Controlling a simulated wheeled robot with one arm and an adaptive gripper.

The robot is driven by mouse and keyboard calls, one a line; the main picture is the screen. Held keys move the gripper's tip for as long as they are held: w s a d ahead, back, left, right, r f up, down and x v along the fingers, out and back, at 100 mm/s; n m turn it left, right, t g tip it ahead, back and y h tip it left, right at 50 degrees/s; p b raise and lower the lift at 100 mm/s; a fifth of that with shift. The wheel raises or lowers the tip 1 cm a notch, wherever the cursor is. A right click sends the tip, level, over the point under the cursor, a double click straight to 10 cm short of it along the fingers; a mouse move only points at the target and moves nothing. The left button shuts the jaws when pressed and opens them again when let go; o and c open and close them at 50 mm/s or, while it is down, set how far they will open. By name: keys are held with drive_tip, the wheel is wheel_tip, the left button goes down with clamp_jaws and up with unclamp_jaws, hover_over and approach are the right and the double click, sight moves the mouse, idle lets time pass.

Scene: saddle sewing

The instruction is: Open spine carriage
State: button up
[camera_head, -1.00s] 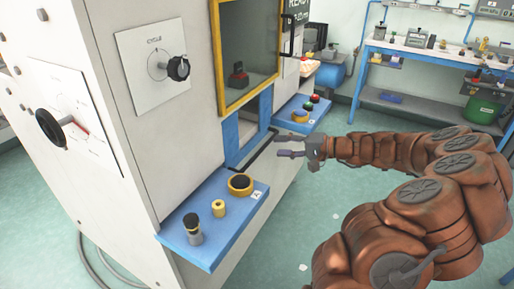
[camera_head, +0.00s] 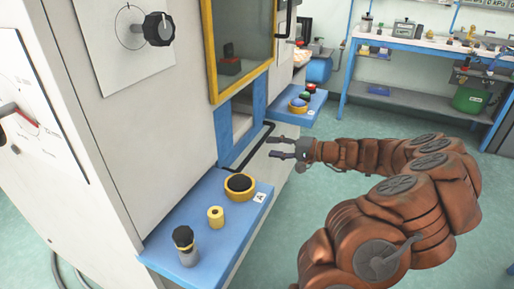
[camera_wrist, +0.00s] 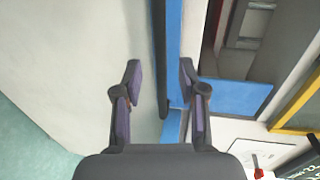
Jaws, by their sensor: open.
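A black bar handle (camera_head: 247,151) runs along the front of the machine, below the opening framed by blue posts (camera_head: 224,138). I take it to be the handle of the spine carriage, though the carriage itself is not clearly told apart. My gripper (camera_head: 270,147) is open and empty, just right of the handle and close to it. In the wrist view my gripper (camera_wrist: 160,68) has its two fingers spread. A dark strip with a blue edge (camera_wrist: 175,40) lies beyond the gap between them. I cannot tell whether the fingers touch it.
A second blue shelf (camera_head: 314,104) with buttons lies beyond. A workbench (camera_head: 420,50) stands at the back right; floor between is free.

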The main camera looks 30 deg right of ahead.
sight(260, 146)
drive_tip(key=shift+x, duration=3.1)
clamp_jaws()
drive_tip(key=shift+f, duration=0.1)
